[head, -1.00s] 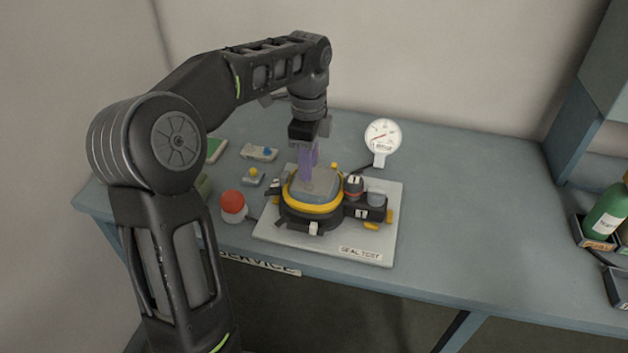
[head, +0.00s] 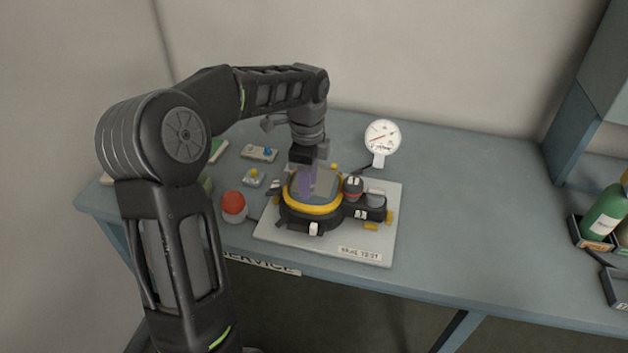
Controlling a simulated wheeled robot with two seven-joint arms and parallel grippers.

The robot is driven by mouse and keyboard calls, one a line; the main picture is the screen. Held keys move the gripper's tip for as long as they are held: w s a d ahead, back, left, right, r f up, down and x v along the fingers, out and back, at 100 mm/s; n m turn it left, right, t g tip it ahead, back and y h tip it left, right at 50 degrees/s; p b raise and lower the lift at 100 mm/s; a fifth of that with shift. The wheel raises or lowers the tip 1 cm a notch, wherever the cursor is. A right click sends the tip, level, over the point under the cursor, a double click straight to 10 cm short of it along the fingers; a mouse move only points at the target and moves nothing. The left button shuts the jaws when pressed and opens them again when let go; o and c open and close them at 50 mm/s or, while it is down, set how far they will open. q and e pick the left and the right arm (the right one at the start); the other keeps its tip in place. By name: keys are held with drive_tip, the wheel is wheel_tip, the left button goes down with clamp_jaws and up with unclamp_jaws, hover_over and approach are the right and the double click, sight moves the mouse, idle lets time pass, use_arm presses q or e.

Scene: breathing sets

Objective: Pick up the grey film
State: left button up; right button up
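A grey, translucent sheet that looks like the grey film (head: 326,184) lies over the clear top of a round black unit with a yellow ring (head: 318,209). My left gripper (head: 306,190) points straight down at it from above, with its purple fingers close together over the left part of the sheet. The fingertips seem to be at or just above the sheet; contact cannot be made out. Whether the fingers are pinching any of it is too small to see. My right gripper is not in view.
The unit sits on a pale seal test board (head: 336,246). A white dial gauge (head: 382,138) stands behind it. A red-topped button (head: 233,205) and small boxes (head: 259,153) are to the left. Green bottles (head: 606,212) stand in trays at far right. The table's right half is clear.

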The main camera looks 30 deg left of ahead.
use_arm(q)
drive_tip(key=shift+c, duration=0.5)
clamp_jaws()
